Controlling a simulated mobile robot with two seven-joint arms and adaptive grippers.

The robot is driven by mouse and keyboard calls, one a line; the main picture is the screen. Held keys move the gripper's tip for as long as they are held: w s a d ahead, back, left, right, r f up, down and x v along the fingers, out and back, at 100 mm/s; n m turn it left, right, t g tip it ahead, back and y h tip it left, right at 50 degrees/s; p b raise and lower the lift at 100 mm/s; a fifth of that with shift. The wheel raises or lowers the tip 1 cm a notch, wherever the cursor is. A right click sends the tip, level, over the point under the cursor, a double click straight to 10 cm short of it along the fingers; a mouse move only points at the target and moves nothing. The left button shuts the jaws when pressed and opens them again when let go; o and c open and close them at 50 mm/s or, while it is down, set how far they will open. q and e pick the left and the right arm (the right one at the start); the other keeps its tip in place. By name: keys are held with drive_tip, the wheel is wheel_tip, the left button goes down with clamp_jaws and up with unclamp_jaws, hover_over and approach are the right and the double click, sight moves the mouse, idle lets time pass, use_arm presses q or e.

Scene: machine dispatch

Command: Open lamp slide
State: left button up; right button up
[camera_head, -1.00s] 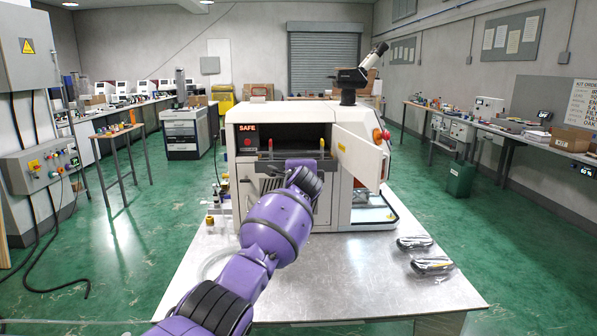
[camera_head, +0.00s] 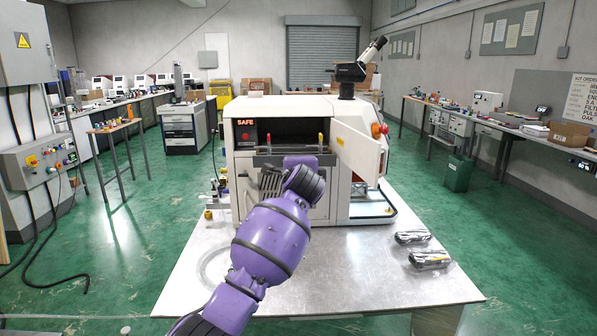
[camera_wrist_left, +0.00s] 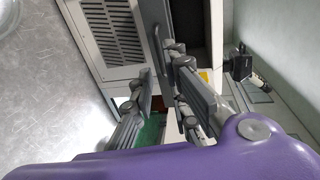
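The machine (camera_head: 240,195) stands on the metal table, with a dark opening (camera_head: 292,132) in its front. A dark grey bar (camera_head: 262,160), which looks like the front of the lamp slide, lies across the lower edge of the opening, with a small coloured post near each end. My left gripper is at this bar; in the head view my purple wrist hides its fingers. In the left wrist view the left gripper (camera_wrist_left: 166,108) has its fingers apart, with a grey bar (camera_wrist_left: 158,35) reaching toward the gap. Contact cannot be told. My right gripper is not in view.
The machine's white door (camera_head: 357,150) stands open to the right of the opening. Two wrapped packets (camera_head: 428,259) lie on the right of the table (camera_head: 350,280). Brass fittings (camera_head: 208,214) are at the machine's left side.

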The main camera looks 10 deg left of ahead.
use_arm(q)
drive_tip(key=v, duration=0.5)
drive_tip(key=shift+s, duration=0.1)
drive_tip(key=shift+r, duration=0.1)
